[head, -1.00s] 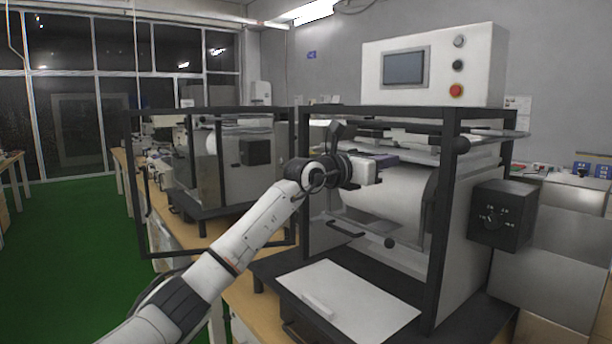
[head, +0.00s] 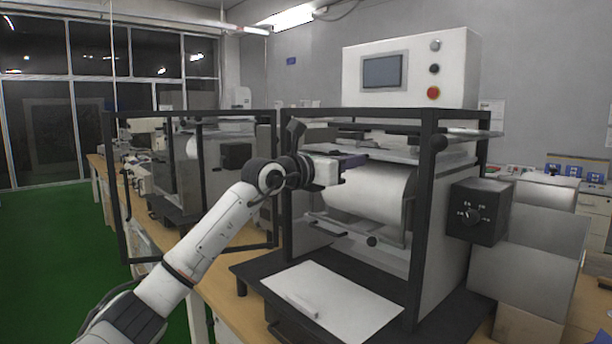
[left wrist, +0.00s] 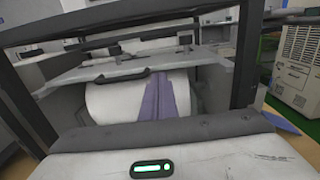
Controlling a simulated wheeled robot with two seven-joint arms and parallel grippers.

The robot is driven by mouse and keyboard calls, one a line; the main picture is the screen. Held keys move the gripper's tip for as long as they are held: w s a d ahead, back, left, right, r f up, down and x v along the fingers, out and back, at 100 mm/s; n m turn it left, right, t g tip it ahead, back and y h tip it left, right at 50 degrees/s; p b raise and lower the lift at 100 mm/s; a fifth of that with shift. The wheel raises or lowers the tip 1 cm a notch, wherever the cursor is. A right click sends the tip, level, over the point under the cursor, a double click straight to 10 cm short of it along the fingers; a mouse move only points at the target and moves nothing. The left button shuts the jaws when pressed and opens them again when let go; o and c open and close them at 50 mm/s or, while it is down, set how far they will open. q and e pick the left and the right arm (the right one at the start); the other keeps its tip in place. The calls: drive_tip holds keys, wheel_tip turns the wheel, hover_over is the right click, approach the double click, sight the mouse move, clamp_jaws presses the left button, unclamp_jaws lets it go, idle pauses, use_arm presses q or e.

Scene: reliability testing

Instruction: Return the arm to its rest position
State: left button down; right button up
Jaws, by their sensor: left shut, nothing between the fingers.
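My left arm comes in from the lower left in the head view and reaches up to the front of a framed test machine (head: 421,220). My left gripper (head: 350,160) is at the machine's open front, close to the upper part of a white drum (head: 375,195). It is shut and holds nothing. In the left wrist view the shut purple-grey fingers (left wrist: 159,97) show against the white drum, under a clear shelf with a dark handle (left wrist: 122,76). I cannot tell whether they touch the drum. My right gripper is not in view.
The machine's black-framed door (head: 192,258) stands open on the left, close to my arm. A white board (head: 345,305) lies in front of the drum. A knob box (head: 480,210) juts out at right. A second machine stands behind. Green floor (head: 45,240) is clear at left.

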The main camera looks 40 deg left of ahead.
use_arm(q)
drive_tip(key=b+v, duration=0.2)
drive_tip(key=v, duration=0.6)
drive_tip(key=shift+s+f, duration=0.2)
drive_tip(key=shift+s, duration=0.05)
